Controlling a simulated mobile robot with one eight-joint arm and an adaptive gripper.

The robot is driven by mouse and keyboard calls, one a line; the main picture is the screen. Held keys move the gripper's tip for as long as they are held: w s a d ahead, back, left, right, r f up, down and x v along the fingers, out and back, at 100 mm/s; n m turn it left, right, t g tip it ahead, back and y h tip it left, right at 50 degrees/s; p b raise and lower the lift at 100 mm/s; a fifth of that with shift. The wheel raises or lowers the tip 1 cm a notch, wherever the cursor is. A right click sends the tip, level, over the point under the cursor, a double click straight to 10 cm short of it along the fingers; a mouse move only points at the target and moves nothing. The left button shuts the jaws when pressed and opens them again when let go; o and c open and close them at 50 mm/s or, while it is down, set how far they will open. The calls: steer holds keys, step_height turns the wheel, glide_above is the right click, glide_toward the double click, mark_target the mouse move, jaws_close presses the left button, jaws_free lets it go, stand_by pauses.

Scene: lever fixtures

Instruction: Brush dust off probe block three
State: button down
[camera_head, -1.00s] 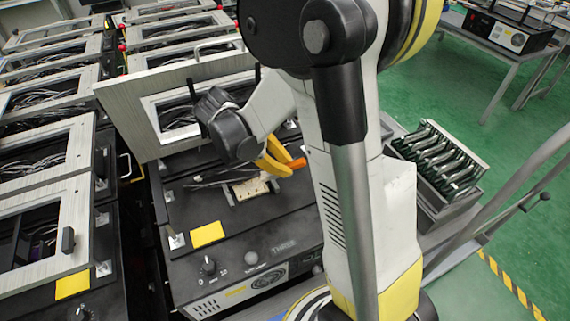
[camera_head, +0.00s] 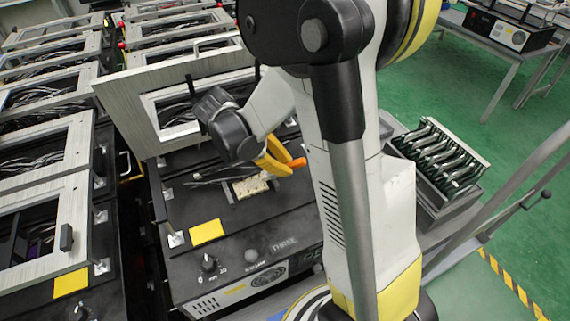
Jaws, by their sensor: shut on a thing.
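The fixture marked THREE (camera_head: 200,258) stands in front of me, its framed lid (camera_head: 128,115) raised. The probe block (camera_head: 251,187) is a small cream piece on its black top, with dark cables running to its left. My gripper (camera_head: 276,160) has yellow fingers and is shut on an orange-handled thing (camera_head: 297,163), probably the brush. The gripper hangs just above and to the right of the block. The brush's bristles are hidden by the fingers, so I cannot tell whether they touch the block.
Similar fixtures (camera_head: 50,190) stand close on the left and behind. A grey bin with metal-handled parts (camera_head: 440,160) is at the right. The raised lid stands close behind my gripper. Open green floor (camera_head: 470,95) lies to the right.

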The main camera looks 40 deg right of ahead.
steer(key=shift+f, duration=0.25)
steer(key=shift+a, duration=0.1)
